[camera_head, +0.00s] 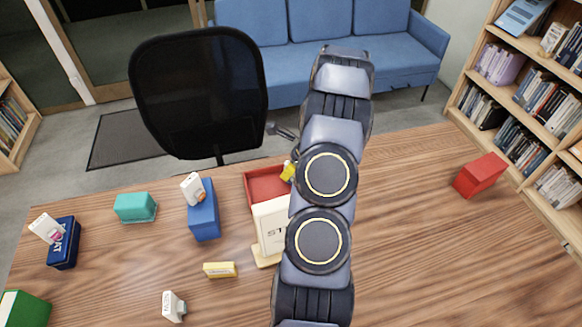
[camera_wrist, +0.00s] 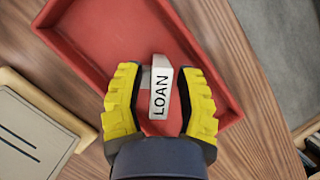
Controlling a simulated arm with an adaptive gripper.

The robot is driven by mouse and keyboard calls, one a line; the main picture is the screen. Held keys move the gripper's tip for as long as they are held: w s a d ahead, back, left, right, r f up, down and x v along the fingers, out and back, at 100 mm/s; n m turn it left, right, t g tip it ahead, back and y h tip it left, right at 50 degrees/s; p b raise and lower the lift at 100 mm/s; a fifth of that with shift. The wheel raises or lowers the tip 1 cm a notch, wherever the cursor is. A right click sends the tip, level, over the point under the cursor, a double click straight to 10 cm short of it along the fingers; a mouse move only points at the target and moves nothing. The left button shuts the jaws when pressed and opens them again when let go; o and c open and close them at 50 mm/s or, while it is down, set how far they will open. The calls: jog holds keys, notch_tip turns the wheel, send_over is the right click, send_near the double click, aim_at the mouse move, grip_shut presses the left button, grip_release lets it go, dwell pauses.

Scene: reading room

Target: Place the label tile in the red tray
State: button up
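The label tile (camera_wrist: 161,94) is a small white piece marked LOAN, with a grey side part. In the wrist view it is between the yellow fingers of my gripper (camera_wrist: 159,70), over the red tray floor. Gaps show between tile and fingers, and the gripper looks open. I cannot tell whether the tile rests on the tray floor. The red tray (camera_wrist: 72,40) lies below the fingers. In the head view the tray (camera_head: 262,171) is partly hidden by my arm and a cream sign; a yellow finger (camera_head: 288,171) shows over it, and the tile is hidden.
The cream sign (camera_head: 269,227) stands just in front of the tray. A blue box (camera_head: 204,219), teal box (camera_head: 134,207) and navy box (camera_head: 64,250) stand left. A yellow block (camera_head: 220,269) and white tile (camera_head: 173,306) lie nearer. A red box (camera_head: 480,176) is right, beyond clear table.

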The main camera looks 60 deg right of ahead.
jog(key=shift+r, duration=0.15)
jog(key=v, duration=1.2)
